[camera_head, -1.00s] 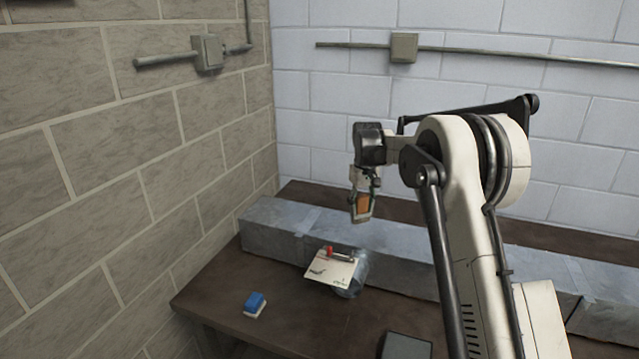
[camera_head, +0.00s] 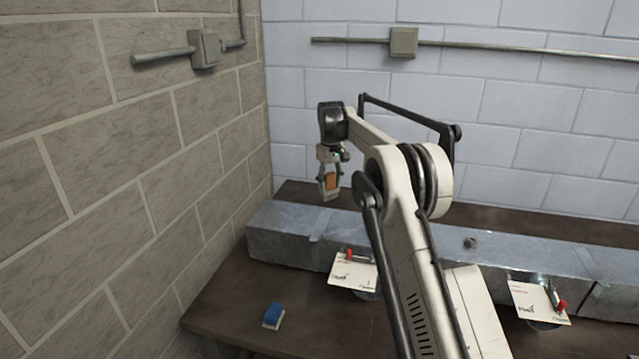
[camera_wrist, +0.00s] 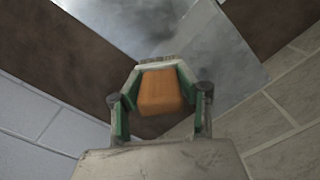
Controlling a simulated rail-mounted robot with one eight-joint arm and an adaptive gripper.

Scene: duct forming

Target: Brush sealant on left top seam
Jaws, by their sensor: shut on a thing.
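The long grey metal duct (camera_head: 278,240) lies on a dark brown table, and a paler band at its left seam (camera_head: 321,226) crosses the top. My gripper (camera_head: 329,192) is shut on an orange-brown block-shaped handle (camera_head: 332,181), presumably the brush, above the duct's left part. The handle (camera_wrist: 163,92) sits between the fingers in the wrist view, with a grey-brown edge beyond it that may be bristles. The duct (camera_wrist: 200,45) lies beyond it. Tool and duct look apart. I cannot make out fresh sealant.
A white card (camera_head: 352,272) with a red-ended tool stands at the duct's front, and another card (camera_head: 535,303) is to the right. A blue-and-white block (camera_head: 273,315) lies on the table (camera_head: 225,300). A small grey piece (camera_head: 470,242) sits on the duct. Walls stand left and behind.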

